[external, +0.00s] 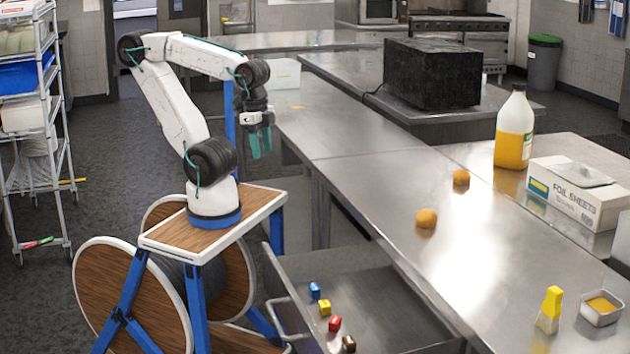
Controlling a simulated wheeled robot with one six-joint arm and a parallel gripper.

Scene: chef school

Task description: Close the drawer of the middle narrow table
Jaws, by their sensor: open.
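The drawer (352,280) of the narrow steel table (360,165) stands pulled out at the lower middle of the external view. Its front panel (285,285) with a bar handle (283,318) faces left, near my base. Small blue, yellow, red and brown blocks (325,308) lie inside it. The drawer's near end is cut off by the bottom of the picture. My gripper (261,145) is open and empty, with teal fingers pointing down. It hangs beside the table's left edge, well above and behind the drawer, apart from it.
On the tabletops are two orange round items (426,218), a bottle (513,130), a foil box (580,190), a yellow-topped item (550,308), a small tray (602,308), a translucent container (283,73) and a black box (432,73). A shelf rack (35,120) stands left, with open floor between.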

